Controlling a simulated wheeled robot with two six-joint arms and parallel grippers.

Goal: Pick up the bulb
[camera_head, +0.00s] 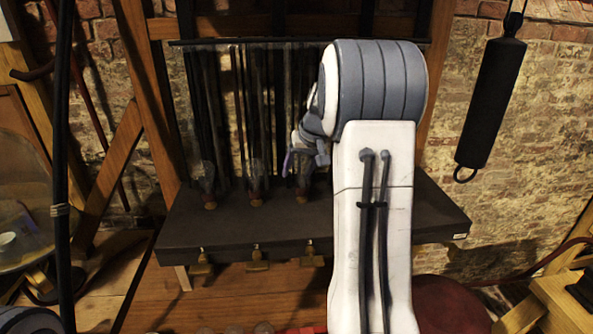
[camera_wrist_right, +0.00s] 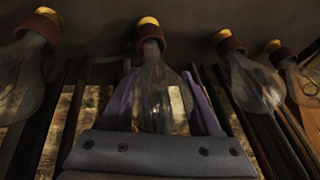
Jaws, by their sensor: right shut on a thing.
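Several clear glass bulbs with reddish-brown collars stand in a row on a dark shelf (camera_head: 250,228). My right gripper (camera_head: 302,162) is at the rightmost bulb (camera_head: 302,190) visible in the head view; my arm hides the shelf beyond it. In the right wrist view, the purple fingers of the gripper (camera_wrist_right: 160,80) are shut on the middle bulb (camera_wrist_right: 157,97), one on each side of its glass. Its collar and yellow end still appear to be at the shelf. My left gripper is not in view.
A black cylinder (camera_head: 490,102) hangs at right. Brass fittings (camera_head: 257,258) line the shelf's front.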

